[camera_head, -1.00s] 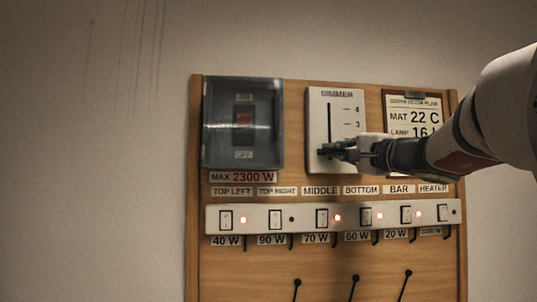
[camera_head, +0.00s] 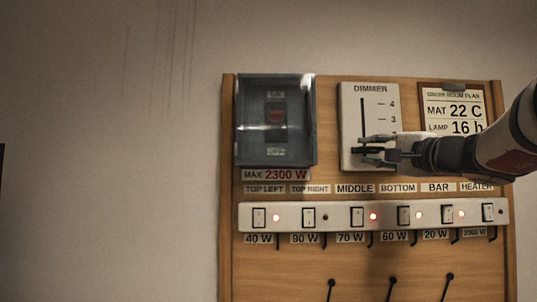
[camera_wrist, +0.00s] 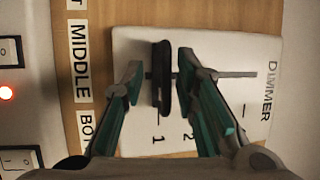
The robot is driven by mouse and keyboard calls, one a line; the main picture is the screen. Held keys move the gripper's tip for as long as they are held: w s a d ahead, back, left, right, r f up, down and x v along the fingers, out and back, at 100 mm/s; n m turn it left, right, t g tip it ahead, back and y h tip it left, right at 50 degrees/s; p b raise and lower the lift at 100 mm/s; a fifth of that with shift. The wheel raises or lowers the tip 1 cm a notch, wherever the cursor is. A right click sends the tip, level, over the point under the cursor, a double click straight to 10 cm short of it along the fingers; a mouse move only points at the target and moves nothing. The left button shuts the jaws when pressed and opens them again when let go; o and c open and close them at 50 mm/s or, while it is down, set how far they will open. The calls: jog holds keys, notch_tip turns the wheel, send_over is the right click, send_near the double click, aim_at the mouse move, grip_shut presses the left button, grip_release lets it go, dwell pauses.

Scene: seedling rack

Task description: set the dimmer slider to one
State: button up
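The dimmer (camera_head: 347,125) is a white plate with a vertical slot and a numbered scale, at the top middle of the board in the head view. Its black slider knob (camera_wrist: 162,80) sits low in the slot, about level with the mark 1 in the wrist view. My gripper (camera_head: 372,149) is at the lower part of the dimmer. Its fingers (camera_wrist: 159,72) are open, one on each side of the knob. A gap shows between the knob and the finger on the 1 side; the other fingertip is very close to it, and I cannot tell if it touches.
A covered breaker box (camera_head: 275,145) is left of the dimmer. A plan card (camera_head: 455,98) hangs to the right, partly behind my arm. A white switch strip (camera_head: 330,217) with several rockers and red lights runs below. The wall at left is bare.

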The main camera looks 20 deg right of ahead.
jog(key=s+d+f, duration=0.1)
jog(key=s+f, duration=0.1)
jog(key=s, duration=0.9)
jog(key=shift+s+d, duration=0.15)
jog(key=shift+s, duration=0.1)
jog(key=s+a+f+n+g+y, duration=0.2)
jog(key=a+f+n+g, duration=0.25)
jog(key=a+f, duration=0.5)
jog(key=s+a+f+n+g+y, duration=0.1)
jog(key=a+f+n+g+y, duration=0.3)
jog(key=a+f, duration=0.6)
jog(key=s+a+f+n+g+h, duration=0.3)
jog(key=s+f+n+g+h, duration=0.4)
jog(key=s+f, duration=0.7)
jog(key=shift+s+f+h+p, duration=0.2)
jog(key=shift+f+h+p, duration=0.2)
jog(key=shift+f+h, duration=0.45)
jog(key=shift+a+n, duration=0.15)
jog(key=shift+n, duration=0.1)
